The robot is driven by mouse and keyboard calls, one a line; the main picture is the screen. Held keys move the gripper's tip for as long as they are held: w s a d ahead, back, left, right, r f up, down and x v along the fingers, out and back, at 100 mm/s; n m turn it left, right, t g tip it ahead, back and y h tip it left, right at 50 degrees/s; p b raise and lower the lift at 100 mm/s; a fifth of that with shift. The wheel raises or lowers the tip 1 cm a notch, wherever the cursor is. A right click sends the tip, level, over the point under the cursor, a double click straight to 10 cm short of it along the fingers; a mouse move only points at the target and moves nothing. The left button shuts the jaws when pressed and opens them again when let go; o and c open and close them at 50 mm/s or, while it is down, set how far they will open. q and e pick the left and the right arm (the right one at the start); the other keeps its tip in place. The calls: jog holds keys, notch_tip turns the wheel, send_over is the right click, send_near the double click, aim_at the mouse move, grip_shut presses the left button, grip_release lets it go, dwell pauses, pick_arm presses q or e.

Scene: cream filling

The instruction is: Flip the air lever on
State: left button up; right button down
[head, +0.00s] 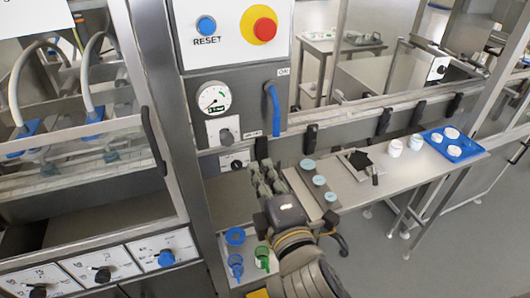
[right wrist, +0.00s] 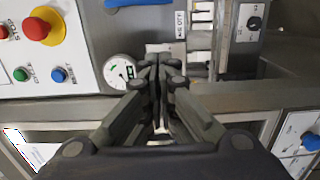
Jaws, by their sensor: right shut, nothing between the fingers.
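A white plate with a grey knob (head: 226,136) sits on the grey column, just below the round pressure gauge (head: 214,98). A second plate with a black knob (head: 236,163) is below it. My right gripper (head: 263,172) is shut and empty, to the right of and slightly below these knobs. In the right wrist view its fingers (right wrist: 158,68) are together, in front of a pale plate (right wrist: 160,47) that they partly hide. My left gripper is not in view.
A red emergency button (head: 264,29) and blue reset button (head: 206,26) are above the gauge. Blue (head: 235,237) and green (head: 262,256) cups stand below. A table with jars (head: 395,148) and a blue tray (head: 480,148) extends right.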

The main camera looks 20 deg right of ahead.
jog(key=w+d+p, duration=0.2)
jog(key=w+d, duration=0.2)
jog(key=w, duration=0.6)
jog(key=shift+w+p, duration=0.25)
jog(key=shift+p, duration=0.1)
jog(key=shift+d, duration=0.1)
